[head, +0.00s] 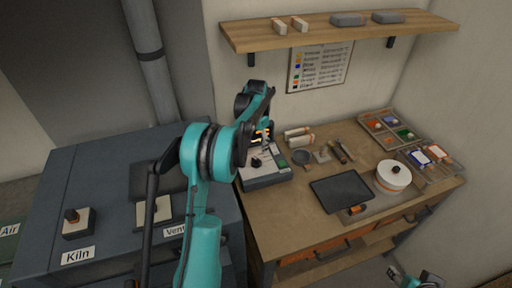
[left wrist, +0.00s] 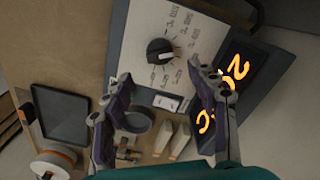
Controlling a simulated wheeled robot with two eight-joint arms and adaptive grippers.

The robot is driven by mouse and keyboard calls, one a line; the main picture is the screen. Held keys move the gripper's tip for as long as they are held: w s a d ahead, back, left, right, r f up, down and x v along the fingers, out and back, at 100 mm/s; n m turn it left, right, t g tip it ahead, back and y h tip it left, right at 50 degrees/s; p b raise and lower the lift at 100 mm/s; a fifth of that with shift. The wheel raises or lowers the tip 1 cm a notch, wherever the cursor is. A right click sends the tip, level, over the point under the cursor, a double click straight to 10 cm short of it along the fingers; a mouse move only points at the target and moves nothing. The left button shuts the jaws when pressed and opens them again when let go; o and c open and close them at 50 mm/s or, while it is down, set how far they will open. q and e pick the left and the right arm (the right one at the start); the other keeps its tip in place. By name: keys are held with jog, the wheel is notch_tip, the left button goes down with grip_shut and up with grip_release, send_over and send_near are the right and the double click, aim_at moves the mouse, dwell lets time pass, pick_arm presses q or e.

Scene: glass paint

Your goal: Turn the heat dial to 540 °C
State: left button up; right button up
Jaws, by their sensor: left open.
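The heat dial is a black round knob with a white mark, on the pale face of a control box (head: 268,181); it shows in the left wrist view (left wrist: 159,51) and in the head view (head: 256,162). Printed numbers ring it, too blurred to read. A display (left wrist: 222,95) with glowing orange digits sits beside it, partly behind a finger. My left gripper (left wrist: 160,72) is open and empty, its fingertips just short of the dial on either side in the picture. In the head view my left arm partly hides the box. Part of my right arm shows at the bottom right.
A tablet (head: 341,191), a white round pot (head: 393,175), paint trays (head: 388,129) and small tools (head: 340,151) lie on the workbench (head: 285,222) right of the box. A shelf (head: 340,33) hangs above. The kiln (head: 110,190) stands at left.

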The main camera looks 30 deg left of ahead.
aim_at(256, 159)
pick_arm(q)
jog(key=shift+s+r, duration=0.1)
jog(key=shift+s, duration=0.05)
jog(key=shift+f, duration=0.25)
notch_tip(256, 159, down, 7)
jog(key=shift+f+b, duration=0.15)
jog(key=shift+b, duration=0.45)
jog(key=c, duration=1.2)
